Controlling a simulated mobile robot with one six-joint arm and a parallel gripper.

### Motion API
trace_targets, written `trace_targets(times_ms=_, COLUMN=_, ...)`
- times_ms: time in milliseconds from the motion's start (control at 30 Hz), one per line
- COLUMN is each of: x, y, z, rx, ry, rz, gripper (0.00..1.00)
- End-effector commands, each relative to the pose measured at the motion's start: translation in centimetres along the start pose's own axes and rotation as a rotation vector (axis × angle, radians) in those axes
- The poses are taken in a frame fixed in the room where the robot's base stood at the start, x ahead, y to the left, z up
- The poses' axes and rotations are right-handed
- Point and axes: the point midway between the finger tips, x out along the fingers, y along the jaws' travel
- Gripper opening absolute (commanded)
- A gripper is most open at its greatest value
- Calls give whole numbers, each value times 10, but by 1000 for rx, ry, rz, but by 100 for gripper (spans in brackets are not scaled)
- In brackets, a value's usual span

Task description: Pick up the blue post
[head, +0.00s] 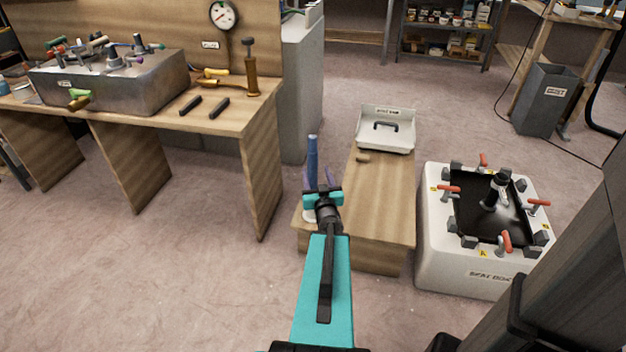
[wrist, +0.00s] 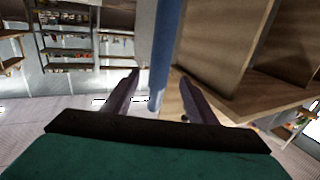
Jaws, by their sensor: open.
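The blue post (head: 312,153) stands upright at the left side of the low wooden bench in the head view. Its lower part is partly hidden behind my gripper (head: 319,181). In the wrist view the blue post (wrist: 166,45) runs down from the top edge and passes between the two fingers of my gripper (wrist: 157,82). The fingers are apart, one on each side of the post, with a visible gap on both sides. I cannot tell exactly how deep the post sits between them.
The low bench (head: 381,205) carries a white tray with a black handle (head: 386,140). A white box with red clamps (head: 470,262) stands to its right. A wooden workbench (head: 235,118) with tools is at the left. Floor is clear at front left.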

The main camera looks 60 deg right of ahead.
Motion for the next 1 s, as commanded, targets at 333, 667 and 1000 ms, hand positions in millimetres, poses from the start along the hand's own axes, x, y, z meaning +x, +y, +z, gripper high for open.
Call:
trace_targets(times_ms=333, x=10, y=0, z=2, rx=-1, ry=2, rz=1, gripper=52)
trace_targets(times_ms=667, x=22, y=1, z=3, rx=-1, ry=2, rz=3, gripper=52)
trace_targets(times_ms=1000, x=57, y=1, z=0, rx=-1, ry=2, rz=3, gripper=52)
